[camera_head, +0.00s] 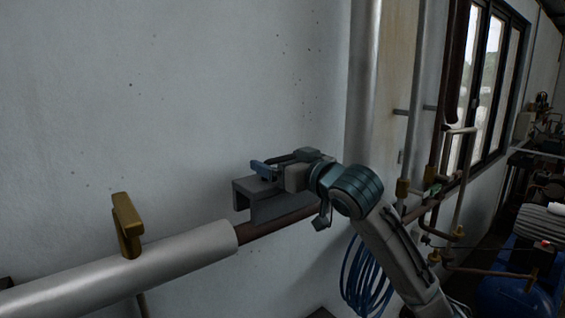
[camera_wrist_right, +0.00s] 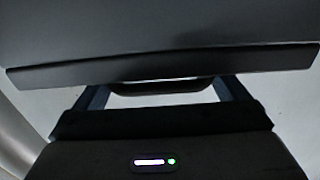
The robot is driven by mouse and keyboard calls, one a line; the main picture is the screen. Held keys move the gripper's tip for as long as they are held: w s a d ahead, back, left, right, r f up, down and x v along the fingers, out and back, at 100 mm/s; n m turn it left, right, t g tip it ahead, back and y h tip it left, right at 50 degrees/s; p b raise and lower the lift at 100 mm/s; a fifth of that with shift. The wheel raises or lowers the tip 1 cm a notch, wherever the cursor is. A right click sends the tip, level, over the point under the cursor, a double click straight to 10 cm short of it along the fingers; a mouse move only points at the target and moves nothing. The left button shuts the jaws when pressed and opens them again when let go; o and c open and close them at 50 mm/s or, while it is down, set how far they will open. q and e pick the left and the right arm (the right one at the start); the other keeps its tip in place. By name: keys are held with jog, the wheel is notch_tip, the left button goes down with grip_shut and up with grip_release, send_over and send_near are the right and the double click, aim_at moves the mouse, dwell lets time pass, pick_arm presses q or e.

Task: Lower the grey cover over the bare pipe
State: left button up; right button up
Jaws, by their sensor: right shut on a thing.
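The grey cover (camera_head: 268,208) is a channel shape, open below. In the head view it sits just above the bare brown pipe (camera_head: 276,223), its lower front edge close to the pipe; whether they touch I cannot tell. My right gripper (camera_head: 264,170) is at the top of the cover, shut on it. In the right wrist view the cover's grey face (camera_wrist_right: 160,35) fills the top, and a dark handle (camera_wrist_right: 160,88) shows between the fingers. The cover and my arm hide part of the pipe. My left gripper is not in view.
A silver-clad pipe section (camera_head: 150,262) continues left from the bare pipe, with a brass lever (camera_head: 127,225) standing up from it. Blue coiled hose (camera_head: 366,280) hangs below my arm. Vertical pipes and a window (camera_head: 488,80) stand at right. The wall above the cover is clear.

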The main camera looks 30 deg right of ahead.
aim_at(295, 198)
jog(key=shift+p, duration=0.3)
dwell(0.5)
jog(key=shift+f+b, duration=2.4)
jog(key=shift+f, duration=0.9)
jog(key=o, duration=1.2)
jog(key=shift+s, duration=0.1)
jog(key=shift+s+d+f+b, duration=0.1)
jog(key=shift+s+b, duration=0.5)
jog(key=shift+s, duration=0.15)
jog(key=s+b, duration=0.2)
jog(key=s, duration=0.1)
jog(key=shift+s+d, duration=0.15)
jog(key=shift+s, duration=0.15)
jog(key=s+b, duration=0.2)
jog(key=b, duration=0.1)
jog(key=shift+s+d, duration=0.1)
jog(key=shift+s, duration=0.2)
jog(key=shift+s+b, duration=0.9)
jog(key=shift+b, duration=0.3)
jog(key=shift+s+b, duration=0.55)
jog(key=shift+b, duration=0.05)
